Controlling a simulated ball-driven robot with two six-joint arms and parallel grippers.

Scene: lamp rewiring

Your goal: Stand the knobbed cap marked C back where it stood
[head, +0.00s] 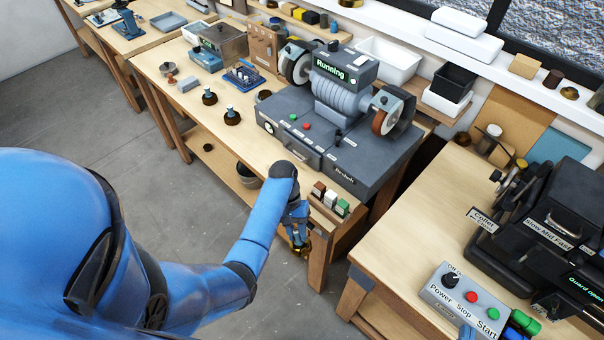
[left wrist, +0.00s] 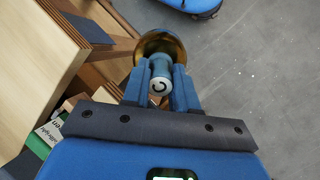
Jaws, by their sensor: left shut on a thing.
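The knobbed cap marked C shows in the left wrist view (left wrist: 160,86), with a pale knob top lettered C and a brass flared rim beyond. My left gripper (left wrist: 160,88) is shut on its knob. In the head view my left gripper (head: 298,226) hangs by the front corner of the grinder bench, the brass cap (head: 300,249) below it, over the floor. Two other knobbed caps, one (head: 209,96) and another (head: 232,116), stand upright on the bench. A blue piece (head: 467,332) at the bottom edge may be my right gripper; its jaws are unclear.
The running grinder (head: 340,120) fills the bench's right part. Small coloured blocks (head: 330,199) sit at its front corner. A second bench (head: 415,225) carries a control box (head: 462,297) and a black machine (head: 545,220).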

